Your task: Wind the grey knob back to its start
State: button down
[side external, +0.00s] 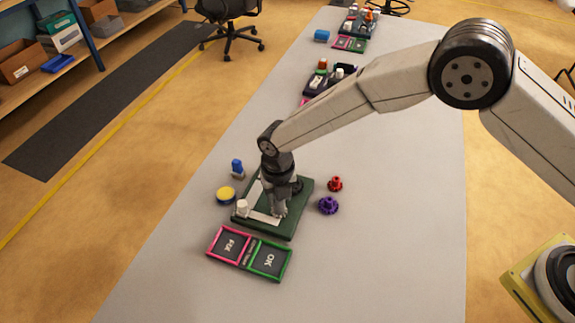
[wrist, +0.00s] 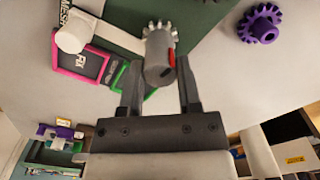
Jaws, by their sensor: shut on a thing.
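The grey knob (wrist: 159,60) shows in the wrist view as a grey cylinder with a toothed gear at its far end and a red mark on its right side. My gripper (wrist: 159,62) has one finger on each side of the knob and is shut on it. In the side view my gripper (side external: 278,211) points down over the green board (side external: 298,198), and its fingers hide most of the knob. A white strip lies on the board, with a white cylinder (wrist: 72,38) beside the knob; this cylinder also shows in the side view (side external: 242,207).
A pink FIX tray (side external: 229,246) and a green OK tray (side external: 269,260) lie in front of the board. A purple gear (side external: 328,205) and a red gear (side external: 335,184) lie to its right. A yellow disc (side external: 226,195) and a blue part (side external: 237,167) are on its left. The table's right side is clear.

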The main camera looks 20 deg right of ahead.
jog(key=shift+n, duration=0.5)
jog(key=shift+c, duration=1.5)
grip_release()
jog(key=shift+r, duration=0.15)
jog(key=shift+r, duration=3.8)
